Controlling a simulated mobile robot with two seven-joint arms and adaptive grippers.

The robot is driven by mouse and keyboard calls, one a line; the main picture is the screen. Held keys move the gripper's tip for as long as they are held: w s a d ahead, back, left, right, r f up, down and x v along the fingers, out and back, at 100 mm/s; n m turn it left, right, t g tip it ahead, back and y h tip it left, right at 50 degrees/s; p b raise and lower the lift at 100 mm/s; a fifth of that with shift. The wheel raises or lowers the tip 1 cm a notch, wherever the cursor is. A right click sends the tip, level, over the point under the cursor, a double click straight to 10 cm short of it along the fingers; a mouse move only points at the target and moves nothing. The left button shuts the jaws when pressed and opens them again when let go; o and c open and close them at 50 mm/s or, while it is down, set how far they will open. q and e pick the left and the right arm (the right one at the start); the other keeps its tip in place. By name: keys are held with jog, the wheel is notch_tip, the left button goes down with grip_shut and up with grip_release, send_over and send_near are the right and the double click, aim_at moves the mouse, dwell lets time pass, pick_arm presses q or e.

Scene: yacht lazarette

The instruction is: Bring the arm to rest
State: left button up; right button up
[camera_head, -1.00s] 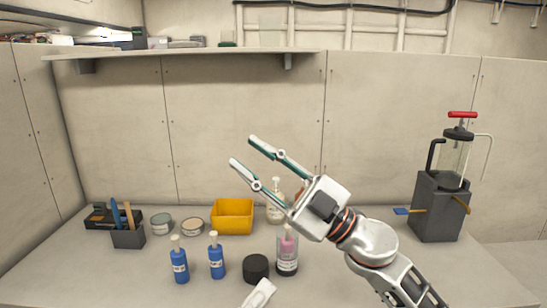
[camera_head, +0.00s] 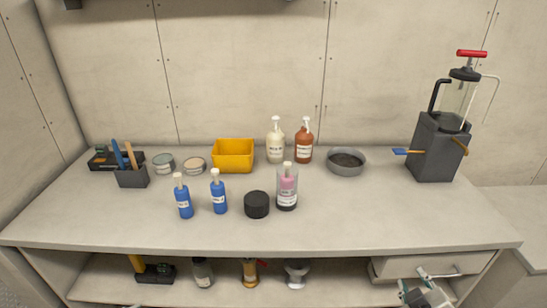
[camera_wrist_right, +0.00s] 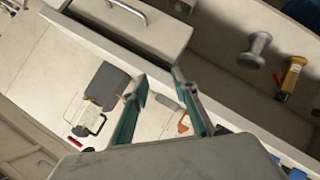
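My right gripper (camera_head: 416,281) is low at the bottom right of the head view, in front of the drawer below the worktop. Part of it is cut off by the frame edge. In the right wrist view my right gripper (camera_wrist_right: 162,84) has its two teal-padded fingers apart, with nothing between them. My left gripper does not show clearly in any view.
The worktop (camera_head: 340,220) holds blue bottles (camera_head: 184,202), a yellow bin (camera_head: 233,156), a black round container (camera_head: 256,205), a grey bowl (camera_head: 346,162) and a dark pump unit (camera_head: 435,150). The drawer (camera_head: 415,266) is close to my right gripper. A lower shelf holds several items.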

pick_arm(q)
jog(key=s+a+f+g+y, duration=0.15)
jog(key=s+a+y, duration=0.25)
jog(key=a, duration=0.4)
pick_arm(e)
jog(key=s+d+f+n+g, duration=0.2)
jog(key=s+d+f+g, duration=0.15)
jog(key=s+f, duration=0.55)
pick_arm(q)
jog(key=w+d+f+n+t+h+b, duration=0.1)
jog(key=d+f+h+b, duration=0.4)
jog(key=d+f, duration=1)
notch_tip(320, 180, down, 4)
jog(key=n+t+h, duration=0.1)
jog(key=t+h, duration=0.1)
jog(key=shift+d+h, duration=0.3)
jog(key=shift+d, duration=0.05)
pick_arm(e)
jog(key=s+a+f+m+t+y, duration=0.1)
jog(key=a+f+m+t+y, duration=0.2)
jog(key=a+f, duration=1.3)
jog(key=y, duration=0.3)
jog(key=shift+f+y, duration=0.4)
jog(key=shift+w+a, duration=0.1)
